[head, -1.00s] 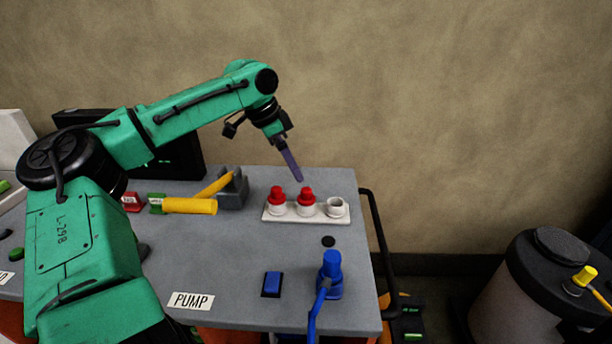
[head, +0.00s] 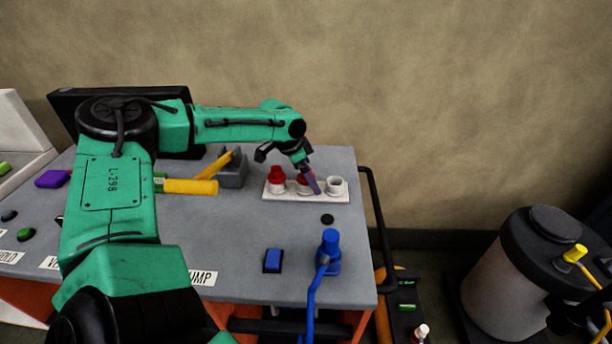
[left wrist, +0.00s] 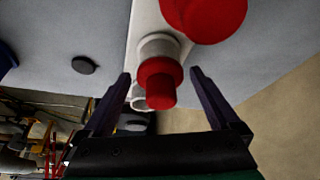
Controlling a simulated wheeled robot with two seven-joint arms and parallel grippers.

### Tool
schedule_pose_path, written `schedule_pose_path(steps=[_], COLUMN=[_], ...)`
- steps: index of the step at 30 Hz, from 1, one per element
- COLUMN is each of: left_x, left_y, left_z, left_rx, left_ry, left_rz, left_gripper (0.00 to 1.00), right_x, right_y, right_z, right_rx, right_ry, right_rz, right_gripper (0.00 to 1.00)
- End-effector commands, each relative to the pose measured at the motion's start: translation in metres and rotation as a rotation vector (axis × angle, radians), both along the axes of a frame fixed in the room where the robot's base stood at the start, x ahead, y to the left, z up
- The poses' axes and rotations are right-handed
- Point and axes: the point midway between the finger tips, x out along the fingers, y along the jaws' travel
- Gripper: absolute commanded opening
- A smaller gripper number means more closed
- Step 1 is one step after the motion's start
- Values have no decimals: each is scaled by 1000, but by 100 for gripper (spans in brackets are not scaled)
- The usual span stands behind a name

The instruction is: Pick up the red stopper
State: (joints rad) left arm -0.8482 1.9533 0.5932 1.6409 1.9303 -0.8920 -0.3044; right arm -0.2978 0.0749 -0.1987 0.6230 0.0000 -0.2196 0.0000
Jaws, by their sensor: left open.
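Two red stoppers sit in white cups on a white rack on the grey bench. One red stopper (head: 277,174) shows clearly at the rack's left; in the left wrist view it is probably the larger one at the top (left wrist: 210,14). The middle red stopper (left wrist: 160,82) is mostly hidden behind my gripper in the head view. My left gripper (head: 314,186) is open at the rack (head: 269,194). In the left wrist view its fingers (left wrist: 160,75) lie on either side of the middle stopper; contact cannot be told. My right gripper is not in view.
An empty white cup (head: 335,184) is at the rack's right end. A blue valve (head: 329,250) and blue switch (head: 273,260) are nearer. A black rail (head: 378,225) runs along the bench's right edge.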

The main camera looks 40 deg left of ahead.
Motion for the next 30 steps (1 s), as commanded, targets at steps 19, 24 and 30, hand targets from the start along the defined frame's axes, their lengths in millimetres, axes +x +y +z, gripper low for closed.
schedule_pose_path(steps=[19,24,30], left_x=[0,1,2], left_y=[0,0,0], left_z=[2,18,72], left_rx=[0,0,1], left_ry=[-1,-4,-9], left_rz=[0,1,0], left_gripper=[6,6,6], right_x=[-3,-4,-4], right_y=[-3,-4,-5], right_z=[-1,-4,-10], right_rx=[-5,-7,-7], right_ry=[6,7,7], right_rz=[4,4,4], right_gripper=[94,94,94])
